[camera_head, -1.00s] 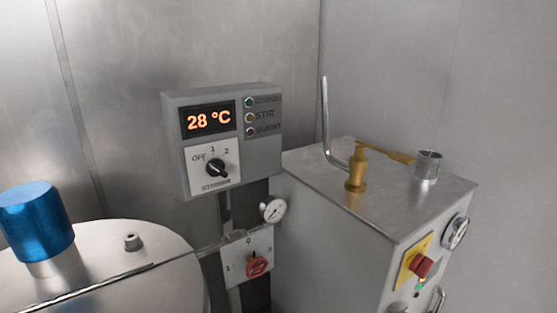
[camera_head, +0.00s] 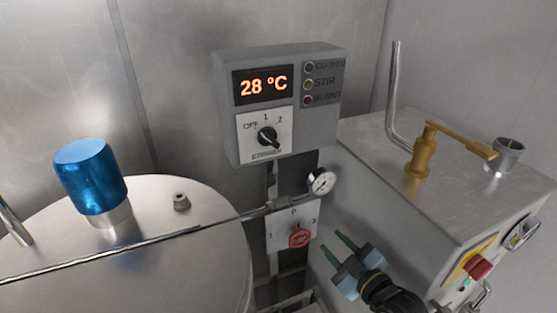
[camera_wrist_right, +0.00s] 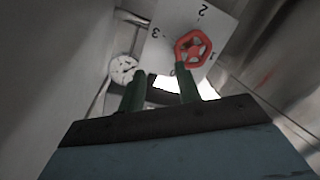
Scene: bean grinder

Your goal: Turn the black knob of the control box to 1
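The grey control box (camera_head: 232,130) hangs on the metal wall in the head view, with a lit "28 °C" display. Its black knob (camera_head: 267,137) sits on a white plate marked OFF, 1 and 2. The knob's bar slants from upper left, on the OFF side, to lower right. My right gripper (camera_head: 332,243) is below and right of the box, apart from the knob, with green fingers pointing up-left. In the right wrist view its fingers (camera_wrist_right: 159,72) are spread with nothing between them. The knob is not seen there. My left gripper is out of view.
A red valve wheel (camera_head: 299,236) on a white plate and a round gauge (camera_head: 321,181) sit below the box, near my right gripper. A steel cabinet (camera_head: 470,200) with a brass fitting (camera_head: 421,155) stands right. A lidded vessel (camera_head: 160,255) with a blue cylinder (camera_head: 90,177) stands left.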

